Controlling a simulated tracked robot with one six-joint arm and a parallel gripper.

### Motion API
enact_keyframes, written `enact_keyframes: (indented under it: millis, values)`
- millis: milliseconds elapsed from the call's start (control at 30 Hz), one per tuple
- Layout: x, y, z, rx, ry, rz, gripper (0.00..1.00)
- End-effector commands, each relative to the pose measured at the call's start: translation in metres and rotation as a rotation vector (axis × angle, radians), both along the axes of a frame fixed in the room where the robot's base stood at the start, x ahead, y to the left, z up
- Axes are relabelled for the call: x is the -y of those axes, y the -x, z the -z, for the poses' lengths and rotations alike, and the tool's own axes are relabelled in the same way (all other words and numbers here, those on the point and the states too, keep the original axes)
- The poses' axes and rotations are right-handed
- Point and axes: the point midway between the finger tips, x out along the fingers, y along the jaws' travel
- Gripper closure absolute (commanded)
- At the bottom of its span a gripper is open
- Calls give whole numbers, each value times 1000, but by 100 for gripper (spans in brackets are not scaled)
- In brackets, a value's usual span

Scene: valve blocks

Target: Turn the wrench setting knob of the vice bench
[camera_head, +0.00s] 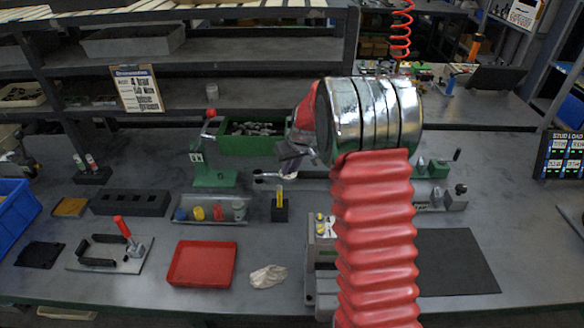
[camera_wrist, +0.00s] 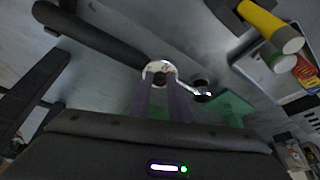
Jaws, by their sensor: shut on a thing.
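In the wrist view, a dark bar-like handle (camera_wrist: 95,35) runs from the upper left to a round silver end with a dark centre (camera_wrist: 158,70), which looks like the knob. A small silver arm sticks out to its right. The purple fingers of my gripper (camera_wrist: 160,88) are shut on this end. In the head view, my gripper (camera_head: 281,168) points down beside a silver wrench-like end (camera_head: 260,178) above the bench. My red arm sleeve and metal wrist hide much of the middle. I cannot make out the vice clearly.
A green press (camera_head: 212,165) with a red-ball lever stands left of my gripper. A grey tray with coloured pieces (camera_head: 212,209), a small black block holding a yellow item (camera_head: 279,205) and a red tray (camera_head: 203,264) lie nearer. A black mat (camera_head: 460,262) leaves free room at right.

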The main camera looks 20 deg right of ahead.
Motion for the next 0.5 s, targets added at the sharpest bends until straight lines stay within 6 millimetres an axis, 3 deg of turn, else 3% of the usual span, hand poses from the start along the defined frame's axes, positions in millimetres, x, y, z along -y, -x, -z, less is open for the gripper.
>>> enact_keyframes:
  millis: [500]
  values:
    - [-3,-1,-1,2,1,298,100]
